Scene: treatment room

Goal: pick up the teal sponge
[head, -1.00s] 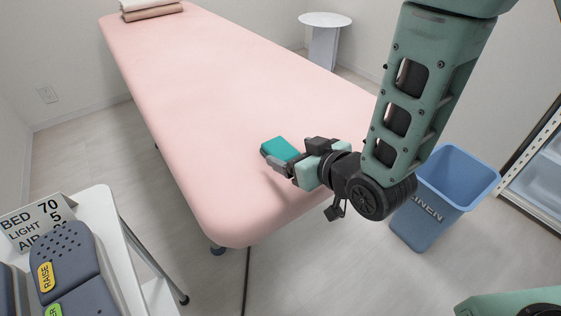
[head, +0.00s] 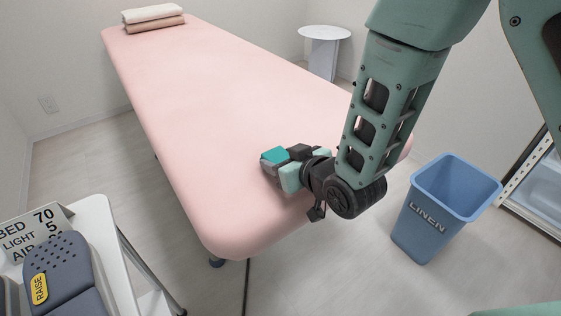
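The teal sponge (head: 275,155) is at the near right part of the pink treatment bed (head: 200,110). Its upper left part shows, and my gripper hides the rest. My gripper (head: 283,161) comes in from the right, low over the bed, with its fingers at the sponge. One grey finger lies along the sponge's near side. The far finger is mostly hidden behind the gripper's dark body, so I cannot tell whether the fingers press on the sponge. I also cannot tell whether the sponge touches the bed.
A blue linen bin (head: 428,225) stands on the floor right of the bed. A white cart (head: 110,240) with a control pad (head: 60,275) and a sign (head: 35,228) is at lower left. Folded towels (head: 153,14) lie at the bed's far end. A round side table (head: 325,32) stands behind.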

